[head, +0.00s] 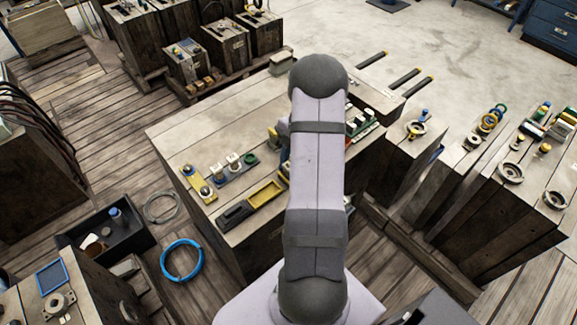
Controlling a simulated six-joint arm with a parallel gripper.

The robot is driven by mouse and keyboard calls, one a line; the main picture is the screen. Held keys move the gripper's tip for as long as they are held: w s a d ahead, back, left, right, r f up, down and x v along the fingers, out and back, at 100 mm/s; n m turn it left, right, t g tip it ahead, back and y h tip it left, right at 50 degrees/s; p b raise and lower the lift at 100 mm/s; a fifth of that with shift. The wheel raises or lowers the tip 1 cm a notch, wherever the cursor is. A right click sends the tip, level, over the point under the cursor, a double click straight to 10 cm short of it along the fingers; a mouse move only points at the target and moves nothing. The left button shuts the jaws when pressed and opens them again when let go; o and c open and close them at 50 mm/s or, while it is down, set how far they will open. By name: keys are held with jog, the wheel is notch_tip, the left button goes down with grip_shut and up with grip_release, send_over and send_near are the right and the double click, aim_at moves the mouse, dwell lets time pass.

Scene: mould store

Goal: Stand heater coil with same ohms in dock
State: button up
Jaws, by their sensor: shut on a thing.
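I cannot pick out the heater coil or any ohms marking for sure at this size. Several small upright parts stand on the main wooden block (172,142): white cylinders and a green one on a blue holder (224,180), and round pieces on a yellow holder (184,172). A yellow open tray (250,203) and a dark tray (233,219) lie at its near edge. Which one is the dock I cannot tell. My arm crosses the middle of the block and hides my gripper, so its jaws and anything in them are out of sight.
White, green and red parts (364,122) stand right of my arm. Blocks on the right carry rings and wheels (511,173). A black bin (136,235), blue hose coil (182,259) and grey wire coil (161,207) lie on the floor at left. Concrete floor (440,60) is open behind.

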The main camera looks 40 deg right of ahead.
jog(key=o, duration=1.2)
jog(key=shift+o, duration=0.7)
jog(key=shift+o, duration=1.4)
jog(key=shift+r+p, duration=2.45)
jog(key=shift+r, duration=1.3)
